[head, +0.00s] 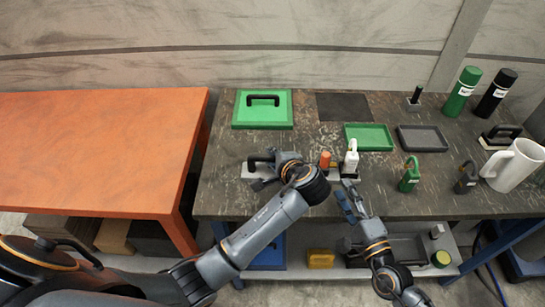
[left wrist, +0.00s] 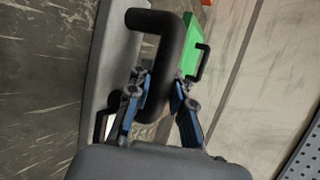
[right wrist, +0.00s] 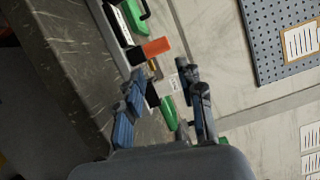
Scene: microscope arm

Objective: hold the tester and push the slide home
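The tester is a long grey base (head: 250,171) on the dark table, with a black handle at its left end. The handle also fills the middle of the left wrist view (left wrist: 172,45). My left gripper (head: 276,165) has its fingers on both sides of the handle, apparently touching it. An orange block (head: 325,159) sits to the right of my left gripper and shows in the right wrist view (right wrist: 156,46). I cannot make out a separate slide. My right gripper (head: 348,188) is open and empty, just in front of a white padlock-shaped piece (head: 351,158).
A green lidded box (head: 262,120), a green tray (head: 390,137) and a grey tray (head: 422,149) are behind. A green padlock (head: 409,178), a dark padlock (head: 466,180) and a white mug (head: 512,167) stand right. The orange table (head: 90,150) is clear.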

